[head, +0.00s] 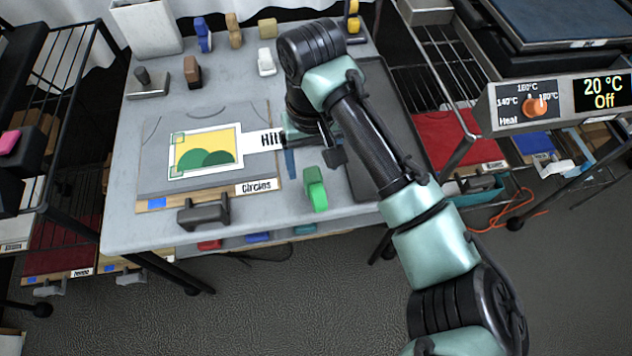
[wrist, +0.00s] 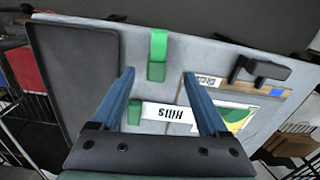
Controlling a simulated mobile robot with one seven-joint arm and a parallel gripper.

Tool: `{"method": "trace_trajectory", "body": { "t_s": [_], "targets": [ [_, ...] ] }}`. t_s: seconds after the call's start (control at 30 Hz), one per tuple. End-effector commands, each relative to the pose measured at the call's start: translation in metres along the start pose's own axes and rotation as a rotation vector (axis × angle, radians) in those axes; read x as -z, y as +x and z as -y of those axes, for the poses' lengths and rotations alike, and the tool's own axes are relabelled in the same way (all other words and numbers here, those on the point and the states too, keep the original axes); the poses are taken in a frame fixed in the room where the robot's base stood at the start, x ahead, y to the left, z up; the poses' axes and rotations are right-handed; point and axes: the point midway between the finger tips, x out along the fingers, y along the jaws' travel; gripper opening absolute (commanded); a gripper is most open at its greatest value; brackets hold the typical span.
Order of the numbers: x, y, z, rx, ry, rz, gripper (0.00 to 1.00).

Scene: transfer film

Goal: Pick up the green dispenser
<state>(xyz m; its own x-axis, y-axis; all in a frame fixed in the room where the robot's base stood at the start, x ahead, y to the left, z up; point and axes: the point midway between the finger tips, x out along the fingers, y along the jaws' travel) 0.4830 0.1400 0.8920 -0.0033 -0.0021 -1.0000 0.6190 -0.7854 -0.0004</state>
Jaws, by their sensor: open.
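The green dispenser (head: 316,190) stands near the front edge of the grey table (head: 245,230), right of the film sheet. It also shows in the wrist view (wrist: 158,48), at the top centre, just past the gap between my fingertips. My gripper (wrist: 158,73) is open with two blue fingers and nothing held between them. In the head view my gripper (head: 290,162) is over the table, behind and left of the dispenser, partly hidden by my arm. Fingers and dispenser look apart.
A dark grey handled tool (head: 203,211) is at the front edge. Blue (head: 203,35) and tan (head: 234,31) dispensers stand at the back. A dark tray (head: 372,120) lies right.

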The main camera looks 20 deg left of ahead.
Motion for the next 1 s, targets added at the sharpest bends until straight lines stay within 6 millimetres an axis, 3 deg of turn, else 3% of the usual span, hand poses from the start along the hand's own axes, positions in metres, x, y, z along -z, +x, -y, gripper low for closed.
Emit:
{"method": "trace_trajectory", "body": {
  "t_s": [0.1, 0.37, 0.7, 1.0],
  "targets": [
    [0.0, 0.024, -0.001, 0.0, 0.002, 0.001, 0.78],
    [0.002, 0.044, -0.001, -0.001, 0.001, -0.003, 0.78],
    [0.008, 0.088, -0.005, -0.001, 0.0, -0.002, 0.78],
    [0.008, 0.092, -0.004, -0.001, 0.0, -0.003, 0.76]
  ]
}}
